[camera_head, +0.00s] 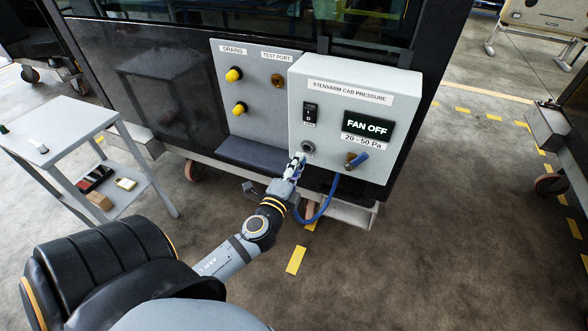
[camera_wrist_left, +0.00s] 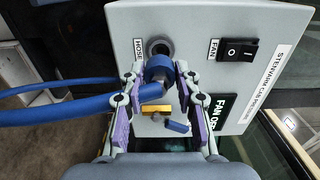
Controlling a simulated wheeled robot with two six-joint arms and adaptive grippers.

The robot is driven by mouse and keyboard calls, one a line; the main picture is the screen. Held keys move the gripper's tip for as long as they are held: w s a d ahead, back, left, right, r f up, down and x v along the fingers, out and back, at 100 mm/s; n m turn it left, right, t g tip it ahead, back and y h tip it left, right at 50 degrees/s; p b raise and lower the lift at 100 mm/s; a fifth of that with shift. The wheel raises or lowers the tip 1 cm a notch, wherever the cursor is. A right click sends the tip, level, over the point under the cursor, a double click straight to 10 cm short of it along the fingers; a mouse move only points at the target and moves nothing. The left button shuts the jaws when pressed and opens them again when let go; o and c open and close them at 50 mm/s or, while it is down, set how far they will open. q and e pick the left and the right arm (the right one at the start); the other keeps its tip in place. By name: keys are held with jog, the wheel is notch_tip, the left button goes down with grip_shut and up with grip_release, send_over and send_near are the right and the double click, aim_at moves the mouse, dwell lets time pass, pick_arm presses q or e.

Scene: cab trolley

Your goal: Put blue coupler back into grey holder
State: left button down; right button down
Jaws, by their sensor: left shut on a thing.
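The blue coupler (camera_wrist_left: 158,68) is between the fingers of my left gripper (camera_wrist_left: 155,85), which is shut on it; the gripper (camera_head: 294,170) also shows at the panel in the head view. A blue hose (camera_wrist_left: 60,110) trails left from the coupler in the wrist view. The grey holder appears to be the round grey socket (camera_head: 308,147) on the box's front; it also shows in the wrist view (camera_wrist_left: 160,46), just beyond the coupler. The coupler's end is close to the socket; I cannot tell whether they touch. My right gripper is out of view.
The grey pressure box (camera_head: 310,75) carries a black fan switch (camera_head: 309,112), a dark FAN OFF display (camera_head: 367,126) and a brass valve with blue handle (camera_head: 357,160). The hose (camera_head: 322,209) loops below the box. A grey trolley (camera_head: 55,130) stands left.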

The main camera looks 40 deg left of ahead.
pick_arm(q)
jog(key=shift+p+x, duration=0.4)
jog(key=shift+x, duration=1.15)
jog(key=shift+w, duration=0.1)
dwell(0.8)
jog(key=shift+w+a, duration=0.1)
jog(key=shift+w, duration=0.35)
jog(key=c, duration=0.9)
grip_release()
jog(key=shift+s, duration=0.1)
jog(key=v, duration=1.2)
